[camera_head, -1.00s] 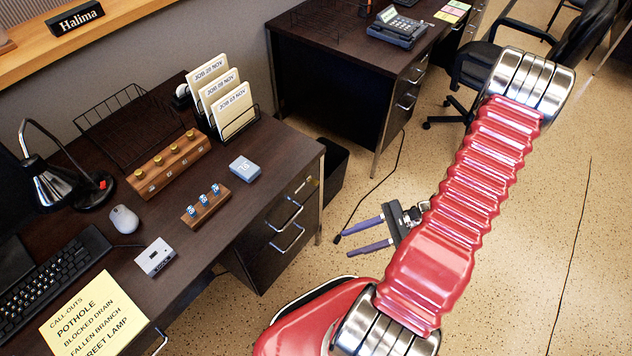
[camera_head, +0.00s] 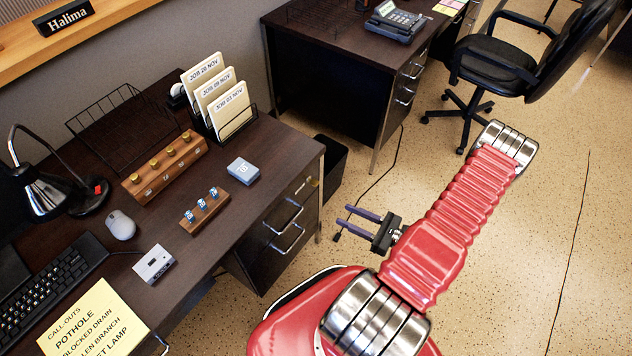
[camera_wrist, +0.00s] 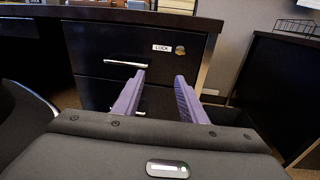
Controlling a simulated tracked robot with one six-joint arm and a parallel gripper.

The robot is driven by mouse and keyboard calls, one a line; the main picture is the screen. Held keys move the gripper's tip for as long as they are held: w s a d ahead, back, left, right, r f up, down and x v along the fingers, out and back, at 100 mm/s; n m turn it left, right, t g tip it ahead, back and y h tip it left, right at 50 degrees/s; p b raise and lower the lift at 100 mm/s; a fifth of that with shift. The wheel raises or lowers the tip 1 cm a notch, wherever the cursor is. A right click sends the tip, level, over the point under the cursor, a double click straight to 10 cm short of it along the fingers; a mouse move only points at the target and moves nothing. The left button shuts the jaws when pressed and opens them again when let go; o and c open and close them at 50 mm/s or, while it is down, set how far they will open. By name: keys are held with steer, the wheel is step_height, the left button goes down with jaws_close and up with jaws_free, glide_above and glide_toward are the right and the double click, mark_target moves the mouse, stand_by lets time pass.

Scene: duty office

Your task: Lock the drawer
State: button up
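The black desk drawer unit stands under the right end of the dark desk. Its top drawer (camera_wrist: 110,65) looks shut and has a silver bar handle (camera_wrist: 125,63). A brass lock piece (camera_wrist: 180,50) sits at the upper right of the drawer front, beside a white LOCK label (camera_wrist: 162,48). How the lock is turned is too small to tell. In the head view the top drawer handle (camera_head: 290,214) faces right. My gripper (camera_head: 343,214) is open and empty, apart from the drawer front, with its purple fingers pointing toward it. In the wrist view the gripper (camera_wrist: 160,76) is below the lock.
A black bin (camera_head: 330,165) stands right of the drawer unit, and a cable (camera_head: 375,190) runs along the floor. A second desk (camera_head: 345,70) and a black chair (camera_head: 500,65) stand behind.

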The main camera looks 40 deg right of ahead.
steer(key=d, duration=0.1)
steer(key=w+d+r+h, duration=0.1)
steer(key=d+t, duration=0.1)
steer(key=shift+w+r+m+h, duration=0.2)
steer(key=shift+w+m+h, duration=0.1)
steer(key=shift+m, duration=0.1)
steer(key=shift+w+a, duration=0.1)
steer(key=x, duration=1.3)
steer(key=shift+w, duration=0.25)
steer(key=shift+a+r, duration=0.15)
steer(key=shift+c, duration=0.4)
